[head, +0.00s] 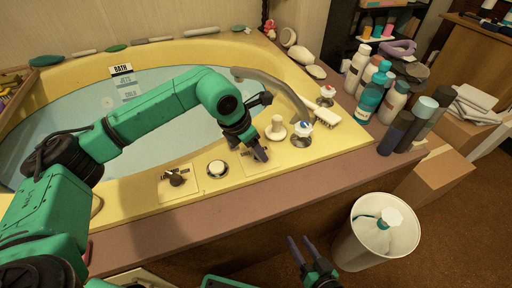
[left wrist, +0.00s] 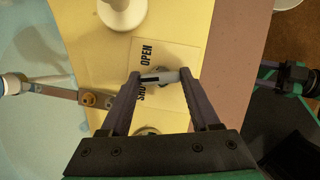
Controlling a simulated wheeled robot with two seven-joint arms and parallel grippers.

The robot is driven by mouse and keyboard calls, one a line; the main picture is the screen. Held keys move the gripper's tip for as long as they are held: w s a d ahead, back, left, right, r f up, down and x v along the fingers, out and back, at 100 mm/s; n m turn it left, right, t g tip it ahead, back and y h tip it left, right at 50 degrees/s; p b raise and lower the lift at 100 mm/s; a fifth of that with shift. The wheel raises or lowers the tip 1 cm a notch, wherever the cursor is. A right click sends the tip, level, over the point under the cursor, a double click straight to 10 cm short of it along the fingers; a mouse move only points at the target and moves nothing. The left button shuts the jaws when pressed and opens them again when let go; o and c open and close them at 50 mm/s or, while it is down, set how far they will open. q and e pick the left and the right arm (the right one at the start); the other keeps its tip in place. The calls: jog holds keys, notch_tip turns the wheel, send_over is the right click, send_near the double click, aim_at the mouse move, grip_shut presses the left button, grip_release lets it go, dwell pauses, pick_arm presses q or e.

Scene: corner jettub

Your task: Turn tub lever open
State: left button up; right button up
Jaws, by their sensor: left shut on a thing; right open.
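The tub lever (left wrist: 160,77) is a small pale grey handle on a cream plate (left wrist: 180,48) marked OPEN and SHUT, in the left wrist view. My left gripper (left wrist: 160,80) is shut on the lever, one finger at each end. The word OPEN lies beyond the lever and SHUT is partly hidden behind the left finger. In the head view my left gripper (head: 260,153) reaches down onto this plate (head: 274,166) on the yellow tub rim, and hides the lever. My right gripper (head: 301,248) is open and empty, low in front of the tub.
A curved spout (head: 270,85) and a white-and-blue tap (head: 302,128) stand beyond the lever. A round white knob (head: 217,168) and a dark knob (head: 177,179) are to its left. Bottles (head: 372,92) crowd the right ledge. A white bin (head: 376,235) stands near my right gripper.

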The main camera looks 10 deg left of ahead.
pick_arm(q)
jog(key=m, duration=0.2)
jog(key=shift+r+m+g+h, duration=0.1)
jog(key=shift+m+g+h, duration=0.3)
jog(key=m, duration=0.1)
jog(key=m+g+p, duration=0.1)
jog(key=shift+w+a+m+h, duration=0.1)
jog(key=shift+w+m+h, duration=0.05)
jog(key=shift+m+h, duration=0.15)
jog(key=m+g, duration=0.1)
jog(key=m, duration=0.1)
jog(key=shift+m+p, duration=0.3)
jog(key=shift+m, duration=0.1)
jog(key=shift+w+m+g, duration=0.15)
jog(key=shift+m+g, duration=0.55)
jog(key=shift+m, duration=1)
jog(key=o, duration=1.4)
jog(key=shift+c, duration=0.2)
